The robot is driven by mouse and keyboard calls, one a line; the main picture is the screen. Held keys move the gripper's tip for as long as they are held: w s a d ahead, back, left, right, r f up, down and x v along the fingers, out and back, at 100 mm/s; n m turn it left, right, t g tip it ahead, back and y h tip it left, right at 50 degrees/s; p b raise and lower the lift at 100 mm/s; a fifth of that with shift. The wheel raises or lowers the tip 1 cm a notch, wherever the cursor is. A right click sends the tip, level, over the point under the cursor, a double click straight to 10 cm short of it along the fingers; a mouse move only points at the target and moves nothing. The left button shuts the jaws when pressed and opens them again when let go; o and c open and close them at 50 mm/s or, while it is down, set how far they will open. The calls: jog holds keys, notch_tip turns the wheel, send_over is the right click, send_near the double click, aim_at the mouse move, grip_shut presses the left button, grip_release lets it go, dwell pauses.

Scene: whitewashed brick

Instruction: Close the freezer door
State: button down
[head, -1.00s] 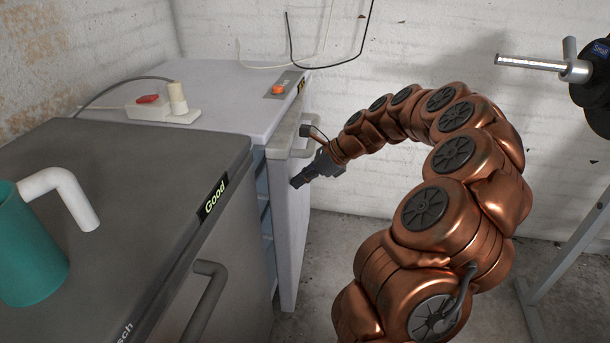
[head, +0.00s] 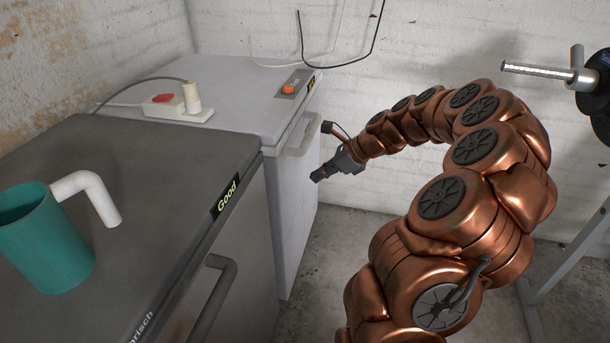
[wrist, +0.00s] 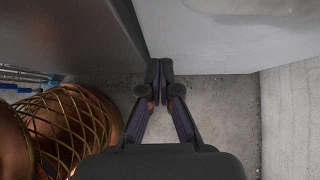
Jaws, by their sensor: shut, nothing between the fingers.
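The white freezer (head: 235,85) stands against the back wall, behind the dark grey cabinet. Its white door (head: 292,215) faces right and looks flush with the body. No gap or shelves show, though the grey cabinet hides part of the near edge. The door's handle (head: 302,135) is near its top. My gripper (head: 315,179) is shut and empty, in front of the door at mid height and below the handle. In the wrist view, the closed fingertips (wrist: 160,76) are near the white door panel (wrist: 220,45); I cannot tell if they touch.
A dark grey cabinet (head: 130,165) with its own handle stands in front at left, bearing a teal mug (head: 40,240). A power strip (head: 178,110) lies on the freezer top. A weight rack (head: 575,250) stands at right. Bare floor (head: 335,265) lies between.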

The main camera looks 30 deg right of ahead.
jog(key=v, duration=0.7)
jog(key=shift+a+p, duration=0.2)
jog(key=shift+p, duration=0.25)
jog(key=s+a+r+n+g, duration=0.1)
jog(key=s+a+n+g, duration=0.2)
jog(key=a+n, duration=0.5)
jog(key=s+a+n+g, duration=0.25)
jog(key=a+n, duration=0.25)
jog(key=a, duration=0.8)
jog(key=s+a+f+n+g+h, duration=0.25)
jog(key=s+n, duration=0.45)
jog(key=s, duration=0.4)
jog(key=s+a+f+n+g+h, duration=0.1)
jog(key=s+a+n+h, duration=0.25)
jog(key=s+n, duration=0.55)
notch_tip(320, 180, up, 26)
jog(key=s+m+p, duration=0.1)
jog(key=s+p, duration=0.2)
jog(key=p, duration=2.1)
jog(key=shift+d+m+t+p, duration=0.3)
jog(key=shift+d+p, duration=0.1)
jog(key=shift+d, duration=0.05)
jog(key=shift+f, duration=0.2)
